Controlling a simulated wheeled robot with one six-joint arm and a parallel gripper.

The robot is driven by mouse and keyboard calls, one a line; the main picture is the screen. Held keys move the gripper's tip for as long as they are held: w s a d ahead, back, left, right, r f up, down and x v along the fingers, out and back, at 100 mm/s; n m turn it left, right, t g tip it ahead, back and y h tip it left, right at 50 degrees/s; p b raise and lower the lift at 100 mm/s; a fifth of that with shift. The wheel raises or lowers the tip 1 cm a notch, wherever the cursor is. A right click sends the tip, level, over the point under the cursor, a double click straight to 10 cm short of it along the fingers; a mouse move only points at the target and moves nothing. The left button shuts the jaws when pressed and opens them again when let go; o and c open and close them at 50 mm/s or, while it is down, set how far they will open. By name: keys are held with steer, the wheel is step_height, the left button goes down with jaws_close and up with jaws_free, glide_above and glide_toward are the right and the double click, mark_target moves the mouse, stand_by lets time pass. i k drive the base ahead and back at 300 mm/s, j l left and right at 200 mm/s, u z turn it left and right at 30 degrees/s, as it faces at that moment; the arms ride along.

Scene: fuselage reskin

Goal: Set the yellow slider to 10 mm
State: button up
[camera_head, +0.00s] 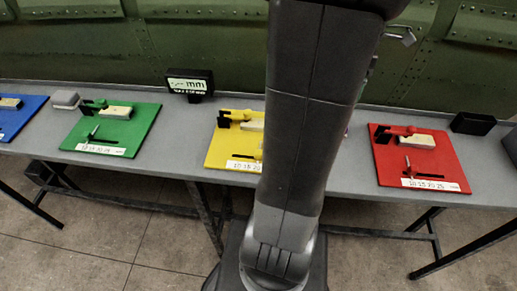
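The yellow board (217,152) lies on the grey bench near the middle. A black clamp (236,116) and a pale block (251,124) show at its back, and part of a white scale strip (243,166) shows along its front edge. My dark arm link covers the right part of the board. The yellow slider and its position on the scale are hidden behind the arm. My gripper cannot be made out in this view.
A green board (140,133) and part of a blue board (20,116) lie to the left, a red board (450,160) to the right. A small display (190,84) reading "mm" stands at the bench's back. The green riveted fuselage (60,50) rises behind the bench.

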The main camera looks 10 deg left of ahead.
mark_target(257, 153)
steer(key=k+j, duration=0.15)
steer(key=j, duration=0.2)
steer(key=k+j, duration=0.35)
steer(key=j, duration=0.3)
